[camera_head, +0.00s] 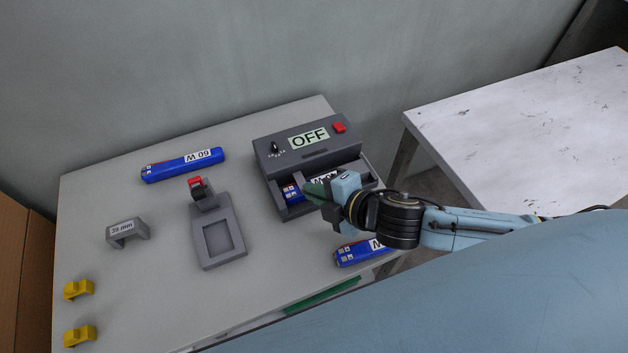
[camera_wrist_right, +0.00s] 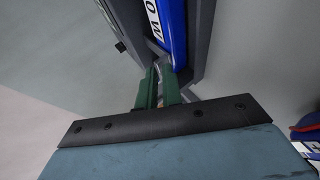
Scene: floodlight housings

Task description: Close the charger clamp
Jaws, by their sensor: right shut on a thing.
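The grey charger (camera_head: 285,150) stands at the back right of the table, with a display reading OFF, a dark knob and a red button. A blue battery (camera_head: 291,193) with a white label lies in its open bay; it also shows in the right wrist view (camera_wrist_right: 172,30). My right gripper (camera_head: 318,190) is at the front of the bay. Its green fingers (camera_wrist_right: 158,88) are shut on a narrow part at the bay's end, seemingly the charger clamp, which they mostly hide. The battery lies just beyond the fingertips. My left gripper is not in view.
Blue batteries lie behind left (camera_head: 183,165) and in front of the charger (camera_head: 360,252). A grey stand with a red top (camera_head: 218,235), a grey bracket (camera_head: 127,232) and yellow clips (camera_head: 79,290) (camera_head: 80,335) are to the left. A white table (camera_head: 540,130) stands at right.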

